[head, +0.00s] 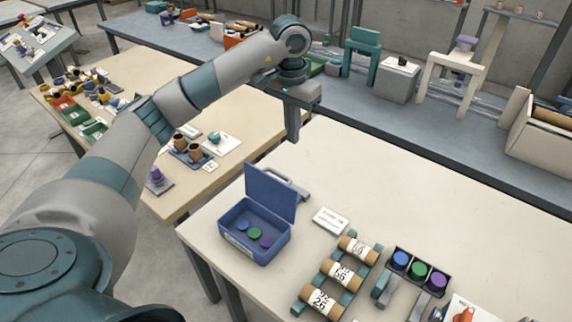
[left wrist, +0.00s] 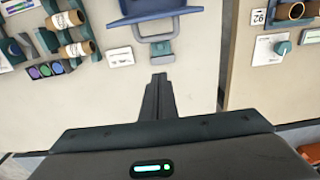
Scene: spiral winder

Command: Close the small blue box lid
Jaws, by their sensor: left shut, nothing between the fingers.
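The small blue box (head: 243,240) stands on the near table with its lid (head: 270,192) raised upright at the back. Inside lie a blue, a green and a purple disc. A grey handle or latch piece (head: 290,185) shows behind the lid. My left gripper (head: 294,138) is above the table's far edge, behind the box and apart from it, pointing down and shut with nothing held. In the left wrist view my left gripper (left wrist: 158,88) points toward the blue lid (left wrist: 155,12) and its grey handle (left wrist: 160,46), with a gap between. My right gripper is not in view.
A white label card (head: 331,220) lies right of the box. A rack of brown rolls (head: 340,272) and a tray of coloured caps (head: 418,270) stand farther right. The table behind them is clear. A side table (head: 215,170) with small parts stands at left.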

